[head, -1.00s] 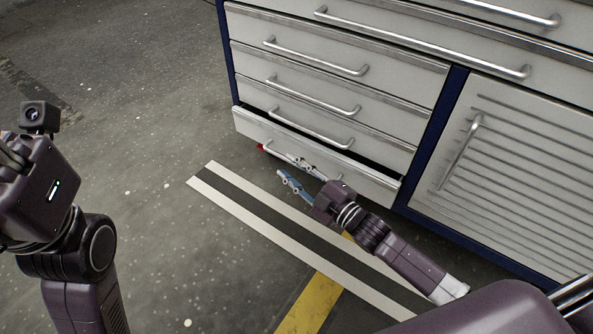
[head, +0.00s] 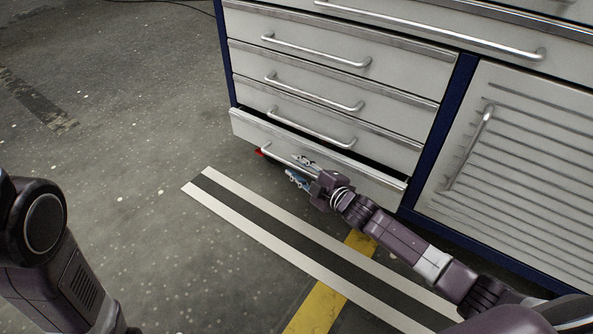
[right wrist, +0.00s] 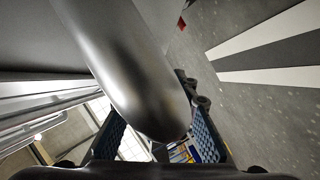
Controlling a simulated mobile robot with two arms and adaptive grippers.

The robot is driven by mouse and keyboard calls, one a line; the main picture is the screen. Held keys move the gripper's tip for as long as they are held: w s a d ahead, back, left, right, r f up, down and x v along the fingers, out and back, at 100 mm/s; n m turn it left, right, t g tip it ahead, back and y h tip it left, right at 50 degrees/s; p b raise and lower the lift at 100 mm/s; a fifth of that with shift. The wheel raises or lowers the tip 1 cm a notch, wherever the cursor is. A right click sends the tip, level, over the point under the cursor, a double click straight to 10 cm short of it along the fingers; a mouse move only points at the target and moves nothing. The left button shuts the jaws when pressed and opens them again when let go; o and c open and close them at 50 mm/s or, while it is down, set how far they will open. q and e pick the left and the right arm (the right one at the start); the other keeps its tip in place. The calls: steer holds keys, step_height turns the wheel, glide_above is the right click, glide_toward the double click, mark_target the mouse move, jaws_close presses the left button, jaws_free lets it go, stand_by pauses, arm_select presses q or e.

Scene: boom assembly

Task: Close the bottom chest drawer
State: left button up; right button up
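The bottom chest drawer (head: 247,127) is pulled out a little, with a dark gap along its top edge in the head view. Its bar handle (head: 279,160) runs along the front. My right gripper (head: 300,170) is at this handle, with its fingers apart. In the right wrist view the grey handle bar (right wrist: 125,75) passes large between the two open blue-padded fingers (right wrist: 157,140). I cannot tell whether the fingers touch it. My left gripper is out of view; only part of my left arm shows at the left edge.
The drawers above (head: 320,85) look shut. A ribbed cabinet door (head: 520,170) is to the right. A small red object (head: 259,152) shows by the bottom drawer's left end. The floor (head: 110,130) in front and to the left is clear, with painted stripes (head: 240,205).

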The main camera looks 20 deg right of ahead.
jaws_close()
stand_by(0.3)
steer(key=shift+w+d+r, duration=0.1)
steer(key=shift+w+d, duration=0.65)
steer(key=shift+d, duration=0.15)
steer(key=shift+w+d, duration=0.7)
steer(key=shift+d, duration=0.2)
jaws_free()
